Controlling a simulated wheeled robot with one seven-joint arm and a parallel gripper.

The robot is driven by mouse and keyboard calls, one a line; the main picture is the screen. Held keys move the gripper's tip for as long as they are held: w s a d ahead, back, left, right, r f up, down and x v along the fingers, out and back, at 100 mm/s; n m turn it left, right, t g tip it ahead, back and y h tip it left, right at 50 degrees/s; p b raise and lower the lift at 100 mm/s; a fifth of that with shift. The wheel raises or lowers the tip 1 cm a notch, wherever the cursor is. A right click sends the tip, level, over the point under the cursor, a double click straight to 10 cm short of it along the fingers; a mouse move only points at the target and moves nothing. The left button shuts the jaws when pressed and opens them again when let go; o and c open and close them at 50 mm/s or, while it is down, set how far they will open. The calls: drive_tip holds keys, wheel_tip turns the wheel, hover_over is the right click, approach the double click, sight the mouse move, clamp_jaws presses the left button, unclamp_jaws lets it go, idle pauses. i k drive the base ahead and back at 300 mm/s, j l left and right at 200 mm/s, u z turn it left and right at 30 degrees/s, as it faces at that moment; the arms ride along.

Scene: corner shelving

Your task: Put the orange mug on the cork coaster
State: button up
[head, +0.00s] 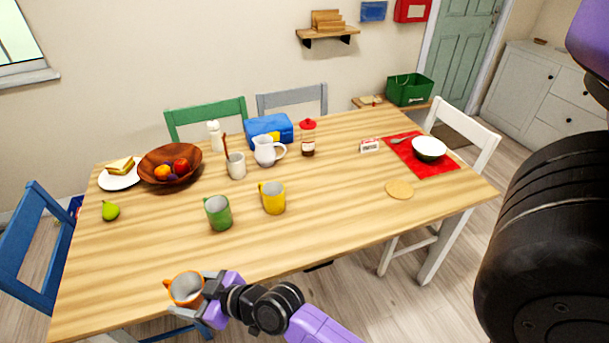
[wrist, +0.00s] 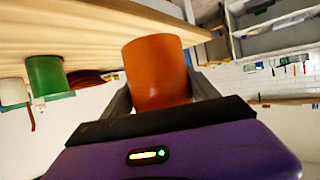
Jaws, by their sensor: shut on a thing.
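The orange mug (head: 186,290) is at the table's front left edge in the head view, upright, with its handle to the left. My gripper (head: 207,296) is shut on the mug from its right side. In the wrist view the orange mug (wrist: 156,72) sits between the two fingers of my gripper (wrist: 160,98). I cannot tell whether the mug's base touches the table. The cork coaster (head: 399,190) is a round tan disc lying flat and bare on the right part of the table.
A green mug (head: 218,213) and a yellow mug (head: 272,198) stand mid-table. The table's front right is clear.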

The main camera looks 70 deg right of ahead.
sight(397, 185)
drive_tip(key=k+z, duration=0.2)
drive_tip(key=z, duration=0.95)
